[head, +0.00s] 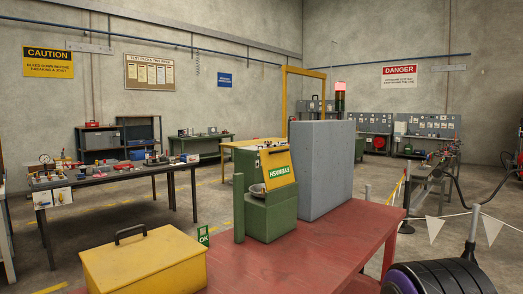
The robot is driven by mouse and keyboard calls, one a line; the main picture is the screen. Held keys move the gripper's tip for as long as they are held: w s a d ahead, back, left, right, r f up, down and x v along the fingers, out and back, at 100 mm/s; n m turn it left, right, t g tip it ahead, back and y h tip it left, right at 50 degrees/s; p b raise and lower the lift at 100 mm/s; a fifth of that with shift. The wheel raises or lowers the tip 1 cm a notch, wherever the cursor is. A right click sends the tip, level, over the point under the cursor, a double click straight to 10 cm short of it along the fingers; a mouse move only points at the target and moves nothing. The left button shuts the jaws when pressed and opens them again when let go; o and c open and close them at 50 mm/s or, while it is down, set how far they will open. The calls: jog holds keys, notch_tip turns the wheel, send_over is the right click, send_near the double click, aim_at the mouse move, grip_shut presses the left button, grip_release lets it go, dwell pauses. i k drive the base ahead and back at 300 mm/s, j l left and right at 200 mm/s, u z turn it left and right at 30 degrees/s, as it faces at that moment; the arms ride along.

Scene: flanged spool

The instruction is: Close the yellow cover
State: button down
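A green eyewash unit (270,222) stands on the red table (300,268). Its yellow cover (276,168), with a green EYEWASH label, stands raised and tilted beside a metal bowl (257,190), which is exposed. A yellow box (145,265) with a black handle on its top sits at the front left; its top looks shut. My gripper is not in view.
A large grey block (322,168) stands right behind the eyewash unit. A green post (239,208) rises at its left. A black ribbed cylinder (440,277) is at the lower right. The red tabletop in front of the unit is clear.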

aim_at(277, 169)
jog(key=i+l+u, duration=0.25)
jog(key=i+l, duration=0.2)
jog(key=l, duration=0.2)
jog(key=i+l+u, duration=0.15)
jog(key=l, duration=0.2)
jog(key=i+l+u, duration=0.25)
jog(key=i+l, duration=0.15)
jog(key=l, duration=0.35)
jog(key=i+l+u, duration=0.15)
jog(key=l, duration=0.25)
